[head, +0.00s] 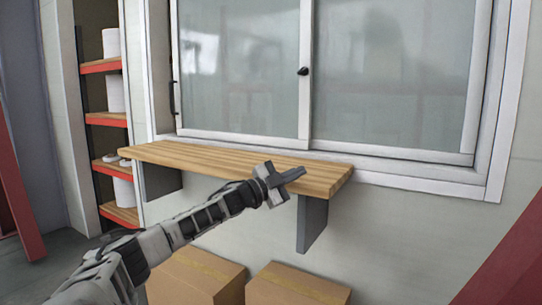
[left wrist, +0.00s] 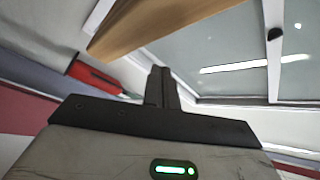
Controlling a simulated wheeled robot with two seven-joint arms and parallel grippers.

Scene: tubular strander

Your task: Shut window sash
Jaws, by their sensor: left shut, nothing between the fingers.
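The window has a left sash (head: 240,139) and a right sash (head: 400,150), both white-framed with greyish glass. A black knob (head: 303,71) sits on the upright where the sashes meet; it also shows in the left wrist view (left wrist: 275,34). A dark handle (head: 172,98) is at the left sash's left edge. I cannot tell whether a narrow gap is left at either side. My left gripper (head: 291,175) is shut and empty, in front of the wooden shelf and below the knob, apart from the sashes. Its closed fingers (left wrist: 161,86) show in the left wrist view. My right gripper is out of view.
A wooden shelf (head: 215,157) on grey brackets juts out under the window. Cardboard boxes (head: 290,285) stand below it. A rack with red shelves (head: 103,66) and white rolls stands at left. Red beams (head: 505,260) cross the lower right and far left.

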